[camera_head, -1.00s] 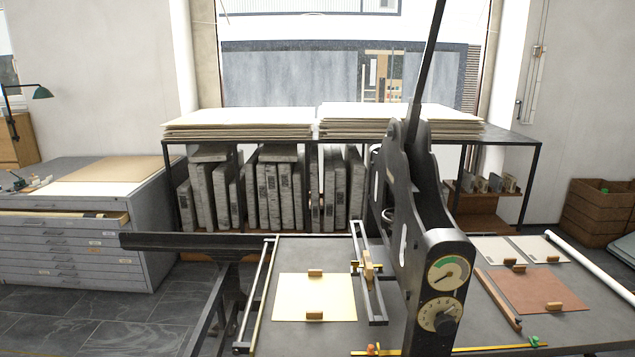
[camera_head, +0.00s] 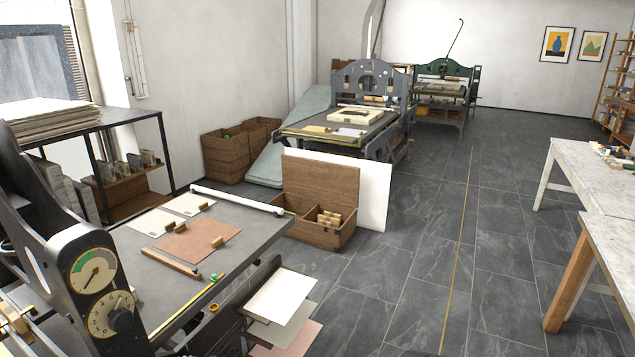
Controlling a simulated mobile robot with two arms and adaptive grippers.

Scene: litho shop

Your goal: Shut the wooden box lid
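The wooden box (camera_head: 306,231) stands on the floor just beyond the right end of the near press table. Its lid (camera_head: 321,182) is open and stands up at the back, in front of a white board. Inside are a divider and several small light wooden blocks (camera_head: 329,217) in the right compartment. Part of the box's left side is hidden behind the table corner and a white roll. Neither of my grippers is in view.
The near press table (camera_head: 240,237) with a white roll (camera_head: 237,200) lies between me and the box. A paper rack (camera_head: 281,297) juts from its front. Dark tiled floor is clear to the right, up to pale tables (camera_head: 590,190).

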